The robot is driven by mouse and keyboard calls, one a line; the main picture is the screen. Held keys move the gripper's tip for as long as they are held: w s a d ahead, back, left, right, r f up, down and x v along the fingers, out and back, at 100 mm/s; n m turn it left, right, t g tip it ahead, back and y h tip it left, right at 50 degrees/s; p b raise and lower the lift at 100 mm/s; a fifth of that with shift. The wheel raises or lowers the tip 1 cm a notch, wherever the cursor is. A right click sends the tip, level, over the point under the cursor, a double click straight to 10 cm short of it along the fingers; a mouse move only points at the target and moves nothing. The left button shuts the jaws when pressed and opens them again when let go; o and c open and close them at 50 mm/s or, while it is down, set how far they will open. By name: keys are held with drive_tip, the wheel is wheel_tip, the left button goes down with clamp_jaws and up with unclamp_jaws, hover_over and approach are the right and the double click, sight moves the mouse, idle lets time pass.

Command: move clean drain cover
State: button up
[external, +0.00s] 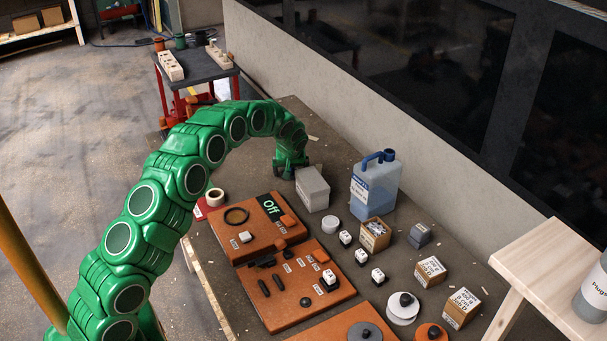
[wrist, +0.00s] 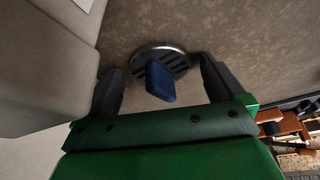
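The drain cover (wrist: 179,62) is a round, dark metal disc with slots, lying on the brown surface in the wrist view. A blue block-like piece (wrist: 157,82) stands on or in front of it and hides part of it; I cannot tell whether it is a handle or a separate thing. My gripper (wrist: 161,66) is open, with one dark finger on each side of the blue piece and visible gaps between. In the external view my gripper (external: 291,166) is low over the table's far part, beside a grey box. The drain cover is not visible there.
The grey box (external: 312,188) stands close to my gripper; a large grey block (wrist: 40,60) fills the wrist view's left. A blue jug (external: 375,186), small boxes and switches stand nearer the camera. Orange panels (external: 300,285) cover the front. A wall (external: 330,75) runs behind.

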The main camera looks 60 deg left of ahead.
drive_tip(key=shift+r, duration=0.1)
drive_tip(key=v, duration=0.7)
drive_tip(key=shift+r, duration=0.3)
drive_tip(key=shift+d, duration=0.15)
idle(0.4)
